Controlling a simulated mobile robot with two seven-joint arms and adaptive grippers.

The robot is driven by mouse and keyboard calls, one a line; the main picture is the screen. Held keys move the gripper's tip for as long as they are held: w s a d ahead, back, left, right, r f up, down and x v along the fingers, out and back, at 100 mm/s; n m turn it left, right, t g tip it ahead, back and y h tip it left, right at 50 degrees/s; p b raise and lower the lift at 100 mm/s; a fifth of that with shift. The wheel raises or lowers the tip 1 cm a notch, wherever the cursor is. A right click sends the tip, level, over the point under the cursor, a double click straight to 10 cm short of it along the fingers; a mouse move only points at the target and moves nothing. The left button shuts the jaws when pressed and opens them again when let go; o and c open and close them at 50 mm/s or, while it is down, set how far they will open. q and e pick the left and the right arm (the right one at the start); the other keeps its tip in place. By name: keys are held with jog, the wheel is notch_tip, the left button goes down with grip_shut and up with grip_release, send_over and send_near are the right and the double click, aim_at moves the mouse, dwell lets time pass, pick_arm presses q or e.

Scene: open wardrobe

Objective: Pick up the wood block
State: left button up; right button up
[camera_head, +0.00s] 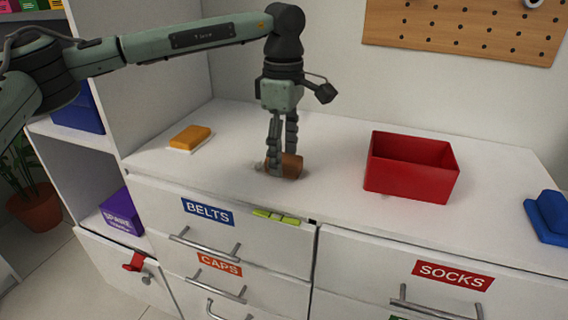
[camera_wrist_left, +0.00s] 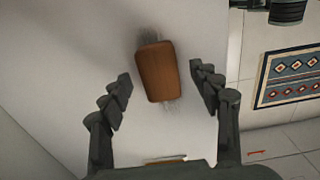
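The wood block (camera_head: 292,167) is a brown piece lying on the white dresser top near its front edge. Greyish, bristle-like patches show at its two ends. My left gripper (camera_head: 282,160) points down over it, one finger in front of the block and the other behind. In the left wrist view the block (camera_wrist_left: 157,72) lies between the two open fingers (camera_wrist_left: 161,77), with a visible gap on each side. Part of the block is hidden behind the near finger in the head view. My right gripper is in neither view.
A red open box (camera_head: 410,188) stands to the right on the dresser top (camera_head: 335,150). An orange-topped sponge-like block (camera_head: 190,138) lies to the left, a blue object (camera_head: 549,215) at the far right. A white shelf wall rises at left.

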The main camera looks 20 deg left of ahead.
pick_arm(q)
jog(key=c, duration=1.1)
jog(key=shift+c, duration=0.2)
jog(key=shift+r, duration=0.15)
